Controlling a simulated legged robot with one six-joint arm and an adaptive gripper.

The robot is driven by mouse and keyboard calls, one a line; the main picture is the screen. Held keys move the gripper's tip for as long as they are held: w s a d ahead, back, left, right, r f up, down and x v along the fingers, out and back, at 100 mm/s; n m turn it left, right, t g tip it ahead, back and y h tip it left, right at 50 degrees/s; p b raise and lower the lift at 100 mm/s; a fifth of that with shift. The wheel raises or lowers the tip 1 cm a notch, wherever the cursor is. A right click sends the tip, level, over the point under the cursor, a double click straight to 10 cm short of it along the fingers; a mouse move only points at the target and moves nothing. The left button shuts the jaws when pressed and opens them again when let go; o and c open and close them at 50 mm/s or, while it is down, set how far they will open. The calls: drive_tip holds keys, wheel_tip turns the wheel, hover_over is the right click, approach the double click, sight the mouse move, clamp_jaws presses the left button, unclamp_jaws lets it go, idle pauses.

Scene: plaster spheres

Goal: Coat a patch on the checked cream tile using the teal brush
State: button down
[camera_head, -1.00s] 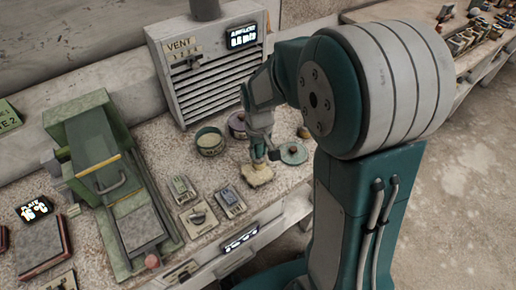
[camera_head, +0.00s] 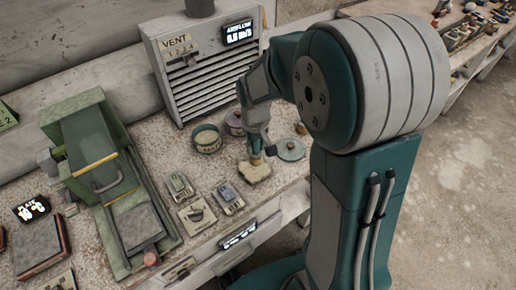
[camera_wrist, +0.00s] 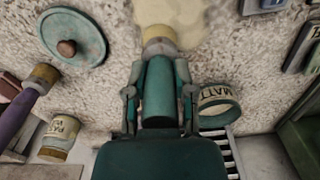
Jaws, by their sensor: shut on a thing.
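My gripper (camera_wrist: 158,95) is shut on the teal brush (camera_wrist: 158,98), whose handle lies between the fingers. The brush's grey collar and tan bristles (camera_wrist: 160,36) point at the cream tile (camera_wrist: 196,16), an uneven pale slab. In the head view, my gripper (camera_head: 256,142) is above the same tile (camera_head: 257,173), with the brush tip at or just over its far part. I cannot tell whether the bristles touch it. No checks are discernible on the tile.
Small devices (camera_head: 229,197) lie to the left, near the bench's front edge. A grey vent box (camera_head: 203,72) stands behind.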

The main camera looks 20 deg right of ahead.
drive_tip(key=shift+w+a, duration=0.3)
drive_tip(key=shift+w, duration=0.6)
drive_tip(key=shift+f, duration=0.1)
drive_tip(key=shift+s+d, duration=0.3)
drive_tip(key=shift+s, duration=0.6)
drive_tip(key=shift+s+d, duration=0.3)
drive_tip(key=shift+s, duration=0.6)
drive_tip(key=shift+w+a, duration=0.3)
drive_tip(key=shift+w, duration=0.65)
drive_tip(key=shift+w+a, duration=0.3)
drive_tip(key=shift+w, duration=0.6)
drive_tip(key=shift+s, duration=0.1)
